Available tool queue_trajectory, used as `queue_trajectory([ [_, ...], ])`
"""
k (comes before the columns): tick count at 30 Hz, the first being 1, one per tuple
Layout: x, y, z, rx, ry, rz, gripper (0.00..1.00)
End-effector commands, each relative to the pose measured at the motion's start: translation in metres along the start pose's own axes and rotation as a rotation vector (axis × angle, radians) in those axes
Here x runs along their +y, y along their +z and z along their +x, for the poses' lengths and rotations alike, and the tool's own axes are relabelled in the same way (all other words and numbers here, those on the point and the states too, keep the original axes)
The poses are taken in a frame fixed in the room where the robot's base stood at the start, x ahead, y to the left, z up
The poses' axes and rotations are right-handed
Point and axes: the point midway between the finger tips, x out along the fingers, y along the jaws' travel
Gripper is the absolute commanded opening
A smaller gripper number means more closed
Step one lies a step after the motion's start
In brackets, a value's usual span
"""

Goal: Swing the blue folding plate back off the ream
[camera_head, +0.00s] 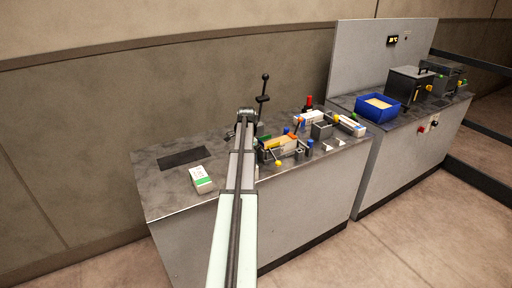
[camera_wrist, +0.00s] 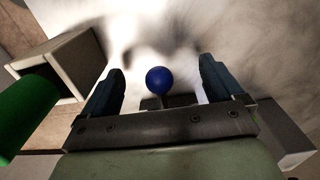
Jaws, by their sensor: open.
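My gripper (camera_wrist: 161,68) is open in the wrist view, with its two dark blue fingers well apart. A round blue knob (camera_wrist: 159,80) shows in the gap between the fingers, and neither finger touches it. Whether it belongs to the blue folding plate cannot be told, and no blue plate face can be made out. A white ream pack with a green label (camera_head: 201,179) lies on the worktop left of my arm in the head view. My gripper is not clearly visible in the head view, where my arm covers part of the bench.
A cluster of small fixtures with coloured knobs (camera_head: 278,150) stands right of my arm. A black lever with ball ends (camera_head: 263,98) rises behind it. A blue bin (camera_head: 377,107) is on the right bench. In the wrist view, a green cylinder (camera_wrist: 25,112) and a hollow grey box (camera_wrist: 65,62) are at left.

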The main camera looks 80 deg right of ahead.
Motion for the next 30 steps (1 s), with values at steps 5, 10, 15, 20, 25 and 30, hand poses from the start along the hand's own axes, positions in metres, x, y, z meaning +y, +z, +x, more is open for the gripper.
queue_trajectory([
  [5, 0.0, 0.0, 0.0, 0.0, 0.0, 0.0, 0.94],
  [10, 0.0, 0.0, 0.0, 0.0, 0.0, 0.0, 0.94],
  [15, 0.0, 0.0, -0.001, 0.0, 0.0, 0.0, 0.94],
  [20, 0.0, 0.0, -0.007, 0.0, 0.0, 0.0, 0.94],
  [25, 0.0, 0.0, -0.019, 0.0, -0.001, 0.0, 0.94],
  [30, 0.0, 0.0, -0.034, 0.0, -0.001, 0.0, 0.94],
])
